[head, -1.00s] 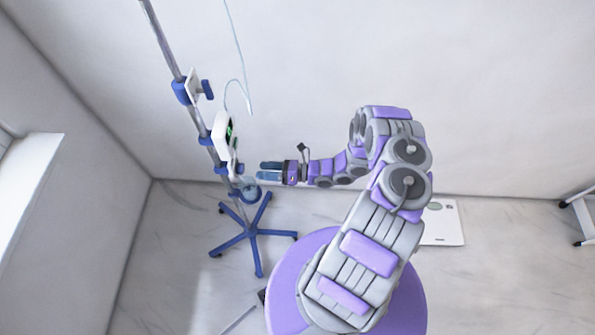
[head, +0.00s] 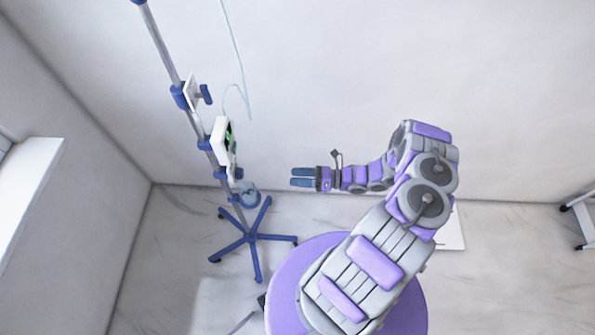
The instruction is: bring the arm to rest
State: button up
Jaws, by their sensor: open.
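My gripper (head: 303,177) is at the end of my bent arm, in the middle of the head view, pointing left. Its two blue fingers show a narrow gap between them and hold nothing. The gripper is to the right of the drip stand (head: 205,146) and apart from it. The arm stands up from my purple base and bends over at the elbow on the right.
The stand carries a white pump (head: 221,141) and has a blue wheeled foot (head: 252,236). A thin tube (head: 235,50) hangs beside it. A white flat scale (head: 452,234) lies on the floor, partly hidden by my arm. The back wall is clear.

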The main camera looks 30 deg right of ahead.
jog(key=w+d+m+g+h, duration=0.2)
jog(key=w+d+m+h, duration=0.4)
jog(key=w+d+h, duration=0.45)
jog(key=w+d+r+m+h, duration=0.35)
jog(key=d+r+m, duration=0.25)
jog(key=d+r, duration=0.3)
jog(key=s+r+m+g+h, duration=0.35)
jog(key=r+m+h, duration=0.25)
jog(key=r+m, duration=0.7)
jog(key=s+a+r+m+g, duration=0.3)
jog(key=s+a+r+m, duration=0.5)
jog(key=s+a+r, duration=0.5)
jog(key=s+a+r+m+g+y, duration=0.2)
jog(key=s+a+m+g+y, duration=0.2)
jog(key=s+a, duration=1.7)
jog(key=m+y, duration=0.1)
jog(key=m, duration=0.1)
jog(key=shift+s+a+m, duration=0.2)
jog(key=shift+s+m, duration=0.05)
jog(key=shift+m, duration=0.15)
